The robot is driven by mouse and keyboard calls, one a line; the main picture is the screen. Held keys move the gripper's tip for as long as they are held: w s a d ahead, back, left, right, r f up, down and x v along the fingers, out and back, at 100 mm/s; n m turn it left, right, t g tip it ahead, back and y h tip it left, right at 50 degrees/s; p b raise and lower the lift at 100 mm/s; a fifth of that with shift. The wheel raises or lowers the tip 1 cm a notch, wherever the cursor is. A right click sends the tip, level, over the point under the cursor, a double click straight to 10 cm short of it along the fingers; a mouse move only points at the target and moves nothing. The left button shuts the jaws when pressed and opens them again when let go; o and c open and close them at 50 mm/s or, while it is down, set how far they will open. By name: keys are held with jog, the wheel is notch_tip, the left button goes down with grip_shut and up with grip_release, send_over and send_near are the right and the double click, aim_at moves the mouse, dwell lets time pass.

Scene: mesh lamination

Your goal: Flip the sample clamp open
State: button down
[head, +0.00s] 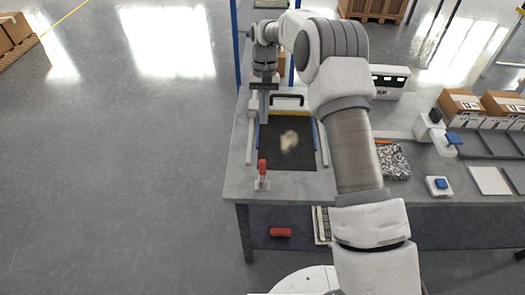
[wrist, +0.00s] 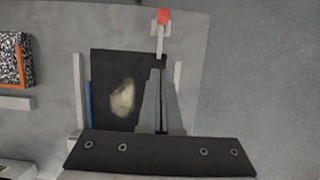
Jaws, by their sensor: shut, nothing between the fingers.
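The sample clamp (head: 262,170) has a red handle and a light grey base. It stands at the front left of the work surface, near the table's front edge, with its handle upright in the head view. In the wrist view its red tip (wrist: 163,17) is at the top centre, beyond my fingertips. My gripper (head: 264,121) is shut and empty, pointing down over the left side of the dark mat (head: 270,155). It is behind the clamp and apart from it. In the wrist view my gripper (wrist: 158,66) covers part of the mat.
The mat has a pale patch (head: 289,142) and lies between light side rails (head: 323,145). A black handle (head: 287,98) is at its back. A speckled block (head: 393,162) and a blue-button box (head: 439,186) are to the right. Table space around the clamp is clear.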

aim_at(263, 165)
jog(key=p+x, duration=0.1)
jog(key=x, duration=0.9)
jog(key=shift+s+d, duration=0.1)
jog(key=shift+s, duration=0.1)
jog(key=s, duration=0.2)
jog(key=shift+s+r+p, duration=0.25)
jog(key=shift+s+p, duration=0.05)
jog(key=shift+p, duration=0.1)
jog(key=shift+s, duration=0.5)
